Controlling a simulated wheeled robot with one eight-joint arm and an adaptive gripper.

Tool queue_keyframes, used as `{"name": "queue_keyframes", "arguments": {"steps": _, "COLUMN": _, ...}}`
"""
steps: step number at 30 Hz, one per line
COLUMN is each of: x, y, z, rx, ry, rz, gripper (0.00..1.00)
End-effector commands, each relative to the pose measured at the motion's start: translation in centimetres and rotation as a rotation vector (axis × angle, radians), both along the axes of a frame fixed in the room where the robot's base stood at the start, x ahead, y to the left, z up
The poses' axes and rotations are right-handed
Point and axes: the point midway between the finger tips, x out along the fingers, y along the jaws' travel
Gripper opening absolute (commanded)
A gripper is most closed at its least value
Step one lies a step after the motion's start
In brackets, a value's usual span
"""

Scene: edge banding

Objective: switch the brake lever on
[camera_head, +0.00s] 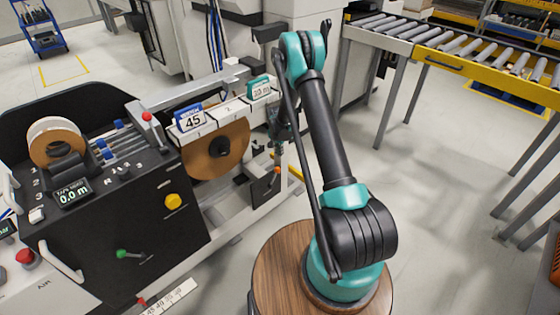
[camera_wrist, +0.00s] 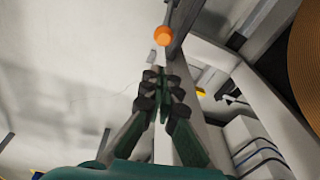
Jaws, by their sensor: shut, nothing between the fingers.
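A lever with an orange ball knob (camera_head: 277,171) is at the right end of the machine, beside the large brown reel (camera_head: 215,150). I take it for the brake lever, but no label on it is readable. In the wrist view the orange knob (camera_wrist: 162,36) is just beyond my fingertips, with a gap visible between them. My gripper (camera_wrist: 160,76) is shut and empty, its dark fingertips together. In the head view my gripper (camera_head: 278,148) is small and partly hidden by the arm, close above the knob. Whether the lever is on or off cannot be told.
The machine's black panel (camera_head: 150,225) carries a green-knobbed lever (camera_head: 122,254), a yellow knob (camera_head: 172,201) and a display. A red-knobbed lever (camera_head: 146,117) is on top. A roller conveyor (camera_head: 440,50) stands at the back right. The floor between is clear.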

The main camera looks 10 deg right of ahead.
Motion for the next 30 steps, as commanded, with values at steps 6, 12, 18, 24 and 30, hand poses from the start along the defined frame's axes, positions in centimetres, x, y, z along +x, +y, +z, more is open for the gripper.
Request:
{"name": "queue_keyframes", "arguments": {"steps": 6, "x": 0.4, "y": -0.2, "z": -2.9, "rx": 0.000, "ry": 0.000, "rz": 0.000, "gripper": 0.00}}
{"name": "queue_keyframes", "arguments": {"steps": 12, "x": 0.8, "y": -0.5, "z": -6.2, "rx": 0.000, "ry": 0.000, "rz": 0.000, "gripper": 0.00}}
{"name": "queue_keyframes", "arguments": {"steps": 18, "x": 1.1, "y": -0.6, "z": -8.5, "rx": 0.000, "ry": 0.000, "rz": 0.000, "gripper": 0.00}}
{"name": "queue_keyframes", "arguments": {"steps": 24, "x": 1.2, "y": -0.7, "z": -9.4, "rx": 0.000, "ry": 0.000, "rz": 0.001, "gripper": 0.00}}
{"name": "queue_keyframes", "arguments": {"steps": 30, "x": 1.2, "y": -0.7, "z": -9.4, "rx": 0.000, "ry": 0.000, "rz": 0.000, "gripper": 0.00}}
